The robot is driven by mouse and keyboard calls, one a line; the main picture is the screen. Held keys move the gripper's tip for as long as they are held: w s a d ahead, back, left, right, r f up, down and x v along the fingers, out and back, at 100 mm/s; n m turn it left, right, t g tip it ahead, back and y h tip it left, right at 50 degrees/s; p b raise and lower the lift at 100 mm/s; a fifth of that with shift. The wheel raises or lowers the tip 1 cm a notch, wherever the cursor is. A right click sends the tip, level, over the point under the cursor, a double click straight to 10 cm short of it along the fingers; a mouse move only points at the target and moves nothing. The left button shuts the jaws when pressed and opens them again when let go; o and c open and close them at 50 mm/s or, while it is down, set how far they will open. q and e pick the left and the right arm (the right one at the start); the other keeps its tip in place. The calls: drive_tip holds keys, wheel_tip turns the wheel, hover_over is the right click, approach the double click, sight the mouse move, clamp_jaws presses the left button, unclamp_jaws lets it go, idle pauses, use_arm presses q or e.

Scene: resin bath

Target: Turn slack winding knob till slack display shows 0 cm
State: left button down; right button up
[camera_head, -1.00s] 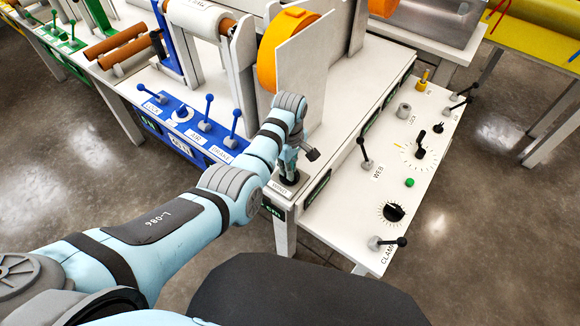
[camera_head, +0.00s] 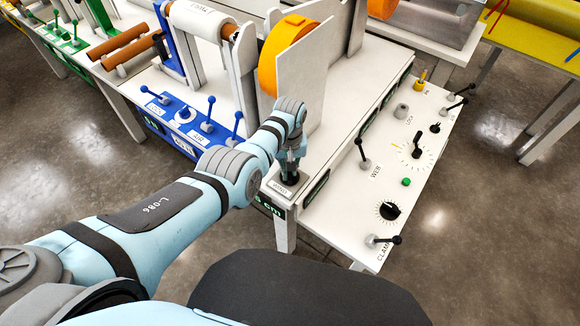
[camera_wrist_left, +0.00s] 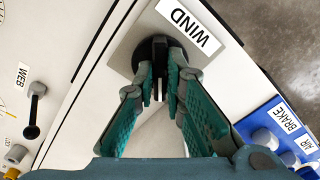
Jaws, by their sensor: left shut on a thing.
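The slack winding knob (camera_wrist_left: 153,52) is a dark knob beside a WIND label (camera_wrist_left: 189,27) in the left wrist view. My left gripper (camera_wrist_left: 158,85) is shut on it from above, with its green-padded fingers on either side. In the head view the left gripper (camera_head: 291,174) stands over the knob at the table's front corner, and hides most of it. A small dark display (camera_head: 270,206) with green characters sits on the front face below the knob. It ends in "cm", but its number is not clearly readable. My right gripper is not in view.
A white control panel (camera_head: 400,205) with a WEB lever (camera_head: 362,152), dials and a CLAMP lever (camera_head: 384,240) lies to the right. A blue panel (camera_head: 178,128) with several levers lies to the left. An orange roll (camera_head: 283,55) stands behind.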

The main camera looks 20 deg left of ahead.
use_arm(q)
drive_tip(key=m, duration=0.6)
drive_tip(key=shift+m, duration=0.3)
idle(0.4)
drive_tip(key=c, duration=1.7)
unclamp_jaws()
drive_tip(key=shift+o, duration=0.2)
wheel_tip(320, 180, up, 12)
